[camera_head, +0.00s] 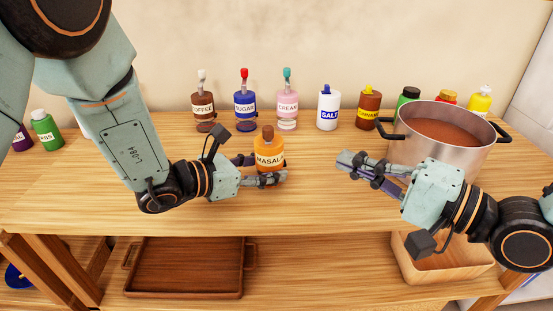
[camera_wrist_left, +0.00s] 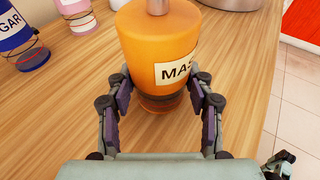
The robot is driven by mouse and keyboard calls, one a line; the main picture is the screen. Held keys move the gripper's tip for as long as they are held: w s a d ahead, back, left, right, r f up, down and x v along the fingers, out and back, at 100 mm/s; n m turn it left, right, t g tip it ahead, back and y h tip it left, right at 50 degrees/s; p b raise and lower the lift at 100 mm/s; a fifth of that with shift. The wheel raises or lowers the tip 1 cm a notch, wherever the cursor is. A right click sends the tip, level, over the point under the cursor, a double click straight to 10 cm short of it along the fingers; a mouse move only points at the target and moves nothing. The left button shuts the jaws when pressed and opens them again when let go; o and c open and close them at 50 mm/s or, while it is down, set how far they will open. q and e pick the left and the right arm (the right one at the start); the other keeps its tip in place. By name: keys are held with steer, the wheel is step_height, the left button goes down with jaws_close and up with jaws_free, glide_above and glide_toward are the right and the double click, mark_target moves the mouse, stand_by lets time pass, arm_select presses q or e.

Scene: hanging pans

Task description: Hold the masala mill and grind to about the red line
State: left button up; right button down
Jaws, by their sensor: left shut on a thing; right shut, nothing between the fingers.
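The orange masala mill (camera_head: 269,143) stands upright on the counter with a brown knob on top and a white label. My left gripper (camera_head: 265,169) is shut on its lower part. In the left wrist view the mill (camera_wrist_left: 158,45) is large, with the fingers of my left gripper (camera_wrist_left: 160,92) on both sides of its dark base. My right gripper (camera_head: 345,164) is shut and empty, to the right of the mill and in front of the pot.
A steel pot (camera_head: 470,160) with reddish-brown contents stands at the right. Coffee (camera_head: 203,108), sugar (camera_head: 244,108), cream (camera_head: 287,108), salt (camera_head: 328,108) and other bottles line the wall. A wooden tray (camera_head: 185,268) and a box (camera_head: 440,272) are on the shelf below.

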arm_select(q)
steer(key=o, duration=1.3)
steer(key=shift+c, duration=0.2)
steer(key=v, duration=1.2)
steer(key=shift+r, duration=0.1)
steer(key=shift+d, duration=0.1)
steer(key=x, duration=1.2)
